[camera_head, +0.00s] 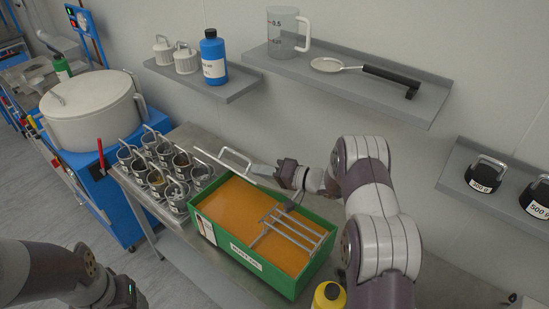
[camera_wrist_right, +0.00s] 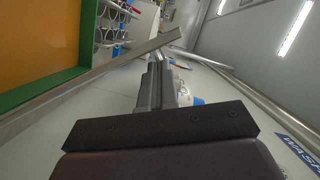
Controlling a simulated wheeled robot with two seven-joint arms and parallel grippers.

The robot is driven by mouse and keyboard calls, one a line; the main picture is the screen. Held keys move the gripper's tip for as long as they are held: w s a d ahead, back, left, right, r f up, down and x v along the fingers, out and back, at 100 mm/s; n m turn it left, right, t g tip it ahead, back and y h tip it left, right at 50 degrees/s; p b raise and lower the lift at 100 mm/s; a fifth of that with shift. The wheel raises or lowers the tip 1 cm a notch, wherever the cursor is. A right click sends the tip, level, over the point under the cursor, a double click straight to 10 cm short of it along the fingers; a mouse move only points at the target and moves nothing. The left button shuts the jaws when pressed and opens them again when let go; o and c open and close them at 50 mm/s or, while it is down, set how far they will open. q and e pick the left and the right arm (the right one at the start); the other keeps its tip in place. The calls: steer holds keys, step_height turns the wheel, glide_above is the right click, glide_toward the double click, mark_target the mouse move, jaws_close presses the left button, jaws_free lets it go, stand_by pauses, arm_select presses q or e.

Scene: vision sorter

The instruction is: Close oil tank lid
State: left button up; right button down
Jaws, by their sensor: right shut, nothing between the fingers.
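The green oil tank (camera_head: 222,234) stands on the metal table, filled with orange liquid and open at the top. A thin grey lid (camera_head: 208,158) with a looped handle (camera_head: 236,154) stands raised at its far left edge, seen nearly edge-on. My right gripper (camera_head: 258,169) is shut and empty, beside the lid near the tank's back edge; I cannot tell whether it touches. In the right wrist view the shut fingers (camera_wrist_right: 157,66) point toward a grey bar-like edge (camera_wrist_right: 130,56), with the green wall (camera_wrist_right: 60,82) at left. My left gripper is outside the head view.
A wire rack (camera_head: 290,232) sits over the tank's right part. Several handled containers (camera_head: 160,184) stand at its left. A yellow-capped bottle (camera_head: 329,295) is near its front right. Wall shelves (camera_head: 350,88) hang behind. A white pot (camera_head: 95,112) stands left.

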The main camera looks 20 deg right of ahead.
steer(key=s+a+f+n+h+b, duration=0.1)
steer(key=s+a+f+n+b, duration=0.1)
steer(key=f, duration=0.4)
steer(key=s+a+f+n+h+b, duration=0.1)
steer(key=s+a+f+n+b, duration=0.2)
steer(key=a+f+b, duration=0.3)
steer(key=shift+a+f+n+t+h+b, duration=0.2)
steer(key=shift+f+n+t+h+b, duration=0.1)
steer(key=shift+f+n+h+b, duration=0.15)
steer(key=shift+s, duration=0.15)
